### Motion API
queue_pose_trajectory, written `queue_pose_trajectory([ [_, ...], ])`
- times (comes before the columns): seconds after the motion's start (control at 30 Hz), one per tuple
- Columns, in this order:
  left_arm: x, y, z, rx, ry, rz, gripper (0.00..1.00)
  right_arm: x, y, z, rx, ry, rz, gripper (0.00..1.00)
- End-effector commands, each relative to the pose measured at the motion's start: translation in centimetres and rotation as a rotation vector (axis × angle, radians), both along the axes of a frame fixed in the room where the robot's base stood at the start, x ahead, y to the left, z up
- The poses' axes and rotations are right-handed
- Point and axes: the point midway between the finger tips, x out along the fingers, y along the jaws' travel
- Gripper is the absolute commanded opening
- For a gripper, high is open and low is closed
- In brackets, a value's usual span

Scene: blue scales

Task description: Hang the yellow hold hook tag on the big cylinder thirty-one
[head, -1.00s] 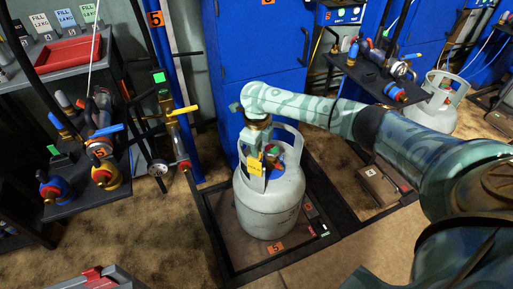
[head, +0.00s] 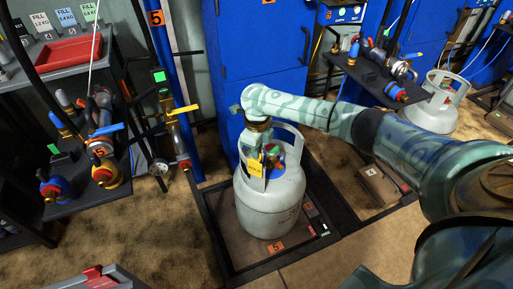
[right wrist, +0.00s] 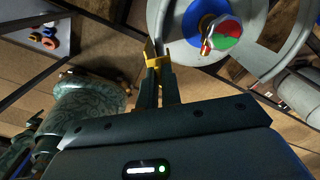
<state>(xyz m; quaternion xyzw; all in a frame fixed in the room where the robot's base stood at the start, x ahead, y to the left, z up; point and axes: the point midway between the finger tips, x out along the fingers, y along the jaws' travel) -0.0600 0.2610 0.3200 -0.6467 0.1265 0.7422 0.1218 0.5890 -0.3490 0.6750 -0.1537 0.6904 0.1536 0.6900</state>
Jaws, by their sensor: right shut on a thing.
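The big cylinder (head: 268,210) is a pale grey gas bottle with a collar of handles around its valve. It stands upright on the scale platform marked 5 in the head view. Its collar (right wrist: 288,62) and the blue, red and green valve top (right wrist: 222,32) show in the right wrist view. My right gripper (right wrist: 158,72) is shut on the yellow hook tag (right wrist: 156,57), at the collar's near left side. The tag also shows in the head view (head: 255,167). I cannot tell whether its hook touches the collar. No number thirty-one is readable. My left gripper is not in view.
The dark scale frame (head: 216,245) surrounds the cylinder. A blue cabinet (head: 260,70) stands behind it. A shelf with valves and a red tray (head: 68,52) is at the left. Another grey cylinder (head: 436,108) stands at the back right. Brown floor is open at the left.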

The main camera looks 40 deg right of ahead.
Motion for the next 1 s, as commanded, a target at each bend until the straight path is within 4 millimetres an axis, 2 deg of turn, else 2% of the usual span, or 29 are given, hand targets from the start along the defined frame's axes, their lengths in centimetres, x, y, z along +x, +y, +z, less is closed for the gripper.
queue_pose_trajectory([
  [0.7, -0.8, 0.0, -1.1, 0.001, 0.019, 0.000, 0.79, 0.0, 0.1, -2.8, 0.001, 0.003, 0.001, 0.00],
  [1.0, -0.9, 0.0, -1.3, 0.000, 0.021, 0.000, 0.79, 0.0, 0.1, -3.2, 0.001, 0.000, 0.002, 0.00],
])
